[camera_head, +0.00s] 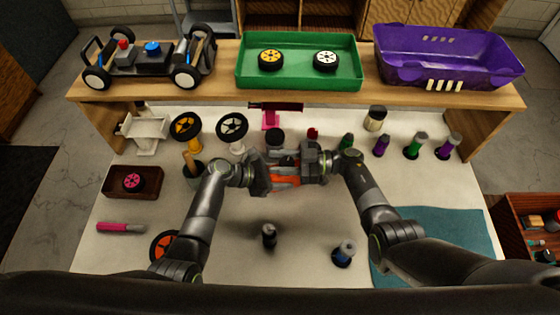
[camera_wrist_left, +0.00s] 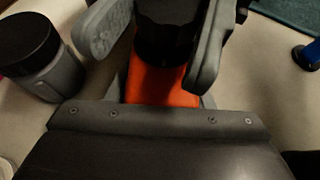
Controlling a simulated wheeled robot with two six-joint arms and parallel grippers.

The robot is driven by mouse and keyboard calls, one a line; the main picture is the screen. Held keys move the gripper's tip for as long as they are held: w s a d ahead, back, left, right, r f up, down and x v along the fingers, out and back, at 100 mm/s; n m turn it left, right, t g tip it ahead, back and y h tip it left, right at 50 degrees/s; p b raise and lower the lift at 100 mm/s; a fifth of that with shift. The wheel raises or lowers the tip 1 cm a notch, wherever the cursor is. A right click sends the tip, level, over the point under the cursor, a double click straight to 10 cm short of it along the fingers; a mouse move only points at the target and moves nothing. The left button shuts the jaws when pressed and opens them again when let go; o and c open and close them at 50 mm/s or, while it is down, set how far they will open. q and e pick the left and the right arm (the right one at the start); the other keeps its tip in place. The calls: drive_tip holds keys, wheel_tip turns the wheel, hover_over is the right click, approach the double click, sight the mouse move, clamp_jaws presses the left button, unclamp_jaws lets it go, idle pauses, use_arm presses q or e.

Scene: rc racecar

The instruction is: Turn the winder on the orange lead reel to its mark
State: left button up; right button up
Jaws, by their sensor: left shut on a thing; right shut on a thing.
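The orange lead reel (camera_head: 286,182) is at the middle of the white work surface, largely covered by my two grippers. My left gripper (camera_head: 270,177) is shut on it from the left. In the left wrist view the orange body (camera_wrist_left: 155,84) shows between the fingers, with a dark round part above it. My right gripper (camera_head: 303,164) is shut at the reel's right side, where the winder seems to be. The winder and its mark are hidden, so I cannot tell how far it is turned.
A dark-capped grey jar (camera_wrist_left: 45,65) stands left of the left fingers. Wheels on stands (camera_head: 232,128) and several coloured bottles stand behind. A teal mat (camera_head: 455,235) lies right.

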drive_tip(key=shift+w+f+m+t+h, duration=0.1)
drive_tip(key=shift+m+t+h, duration=0.15)
drive_tip(key=shift+m+t, duration=0.75)
drive_tip(key=shift+w+r+m+t+h, duration=0.15)
drive_tip(key=shift+m+t, duration=0.45)
drive_tip(key=shift+t, duration=0.8)
drive_tip(key=shift+w+f+m+t+h, duration=0.15)
drive_tip(key=shift+m+t+h, duration=0.15)
drive_tip(key=shift+m+t, duration=0.7)
drive_tip(key=shift+d+t, duration=0.1)
drive_tip(key=shift+t, duration=0.4)
drive_tip(key=o, duration=1)
drive_tip(key=shift+d, duration=0.1)
drive_tip(key=v, duration=1.2)
